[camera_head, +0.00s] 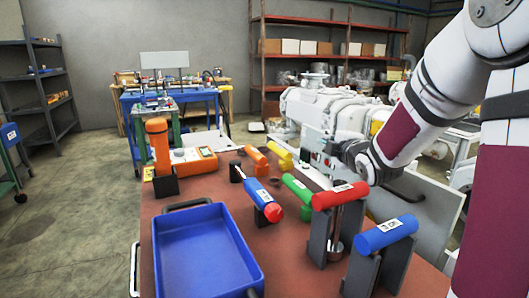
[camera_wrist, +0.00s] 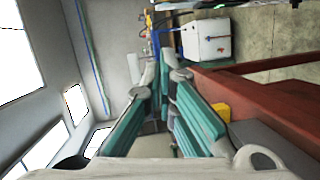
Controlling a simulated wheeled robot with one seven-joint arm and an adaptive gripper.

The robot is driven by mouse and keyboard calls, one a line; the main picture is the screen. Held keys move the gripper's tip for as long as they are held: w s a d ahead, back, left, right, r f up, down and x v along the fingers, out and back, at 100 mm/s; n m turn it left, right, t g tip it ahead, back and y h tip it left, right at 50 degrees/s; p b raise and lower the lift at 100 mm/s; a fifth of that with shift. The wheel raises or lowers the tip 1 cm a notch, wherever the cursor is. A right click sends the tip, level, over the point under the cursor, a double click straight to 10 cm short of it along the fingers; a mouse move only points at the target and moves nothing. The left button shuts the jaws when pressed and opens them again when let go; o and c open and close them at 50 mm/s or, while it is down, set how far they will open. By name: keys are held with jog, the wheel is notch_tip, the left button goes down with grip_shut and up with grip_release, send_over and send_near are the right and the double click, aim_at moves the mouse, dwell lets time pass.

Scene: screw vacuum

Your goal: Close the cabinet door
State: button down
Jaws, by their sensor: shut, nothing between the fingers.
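A light grey panel (camera_head: 432,212), which looks like the cabinet door, stands at the right beyond the table edge, with a dark handle-like bar (camera_head: 402,192) near its upper left. My arm and the tools in front hide part of it, so I cannot tell how far it is open. My gripper (camera_head: 335,147) is above the far right part of the table, to the left of and above the panel. In the wrist view its teal-padded fingers (camera_wrist: 164,62) converge at the tips, with nothing visible held. I see no contact with the door.
The red-brown table (camera_head: 205,190) holds a blue tray (camera_head: 205,252), an orange device (camera_head: 160,145) and several coloured-handled tools, including a red one (camera_head: 340,195) and a blue one (camera_head: 386,234) in upright holders. White machinery (camera_head: 320,105) stands behind. Open floor lies at the left.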

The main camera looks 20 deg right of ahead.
jog(key=w+d+f+n+t+b, duration=0.1)
jog(key=w+d, duration=0.4)
jog(key=w, duration=0.5)
jog(key=f+b, duration=0.1)
jog(key=b, duration=0.1)
jog(key=shift+w+t+b, duration=0.15)
jog(key=shift+t+b, duration=0.15)
